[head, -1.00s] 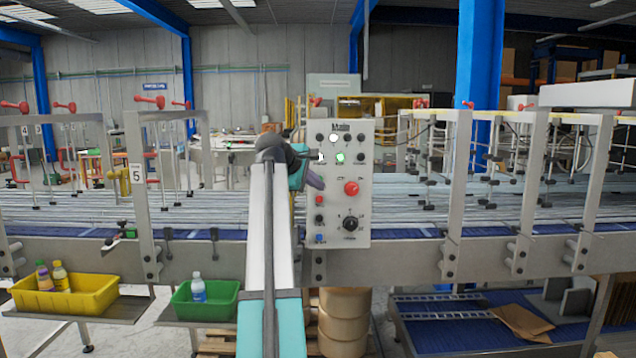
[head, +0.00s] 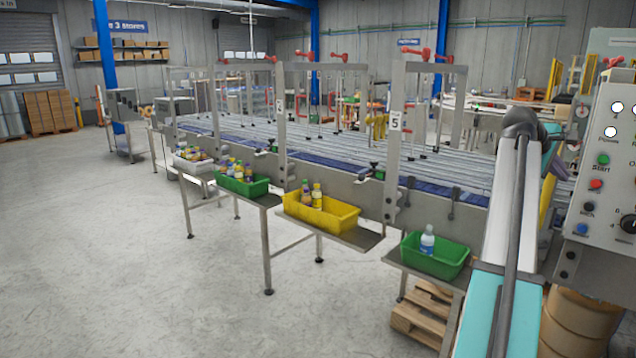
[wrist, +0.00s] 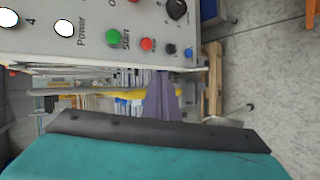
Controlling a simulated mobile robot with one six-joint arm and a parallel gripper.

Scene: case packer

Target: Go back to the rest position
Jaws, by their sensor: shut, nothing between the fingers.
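My arm reaches forward at the right of the head view, with its dark joint near the top and teal lower link in front. My gripper (wrist: 162,100) shows in the wrist view as shut purple fingers with nothing between them, beyond the black and teal edge of my wrist. The grey control panel (head: 606,165) is at the right edge of the head view. It also shows at the top of the wrist view (wrist: 82,45), where the fingers are close below it, apparently apart from it.
More bins are farther left. A pallet (head: 425,315) lies below the green bin. The concrete floor (head: 120,270) at left is wide and clear.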

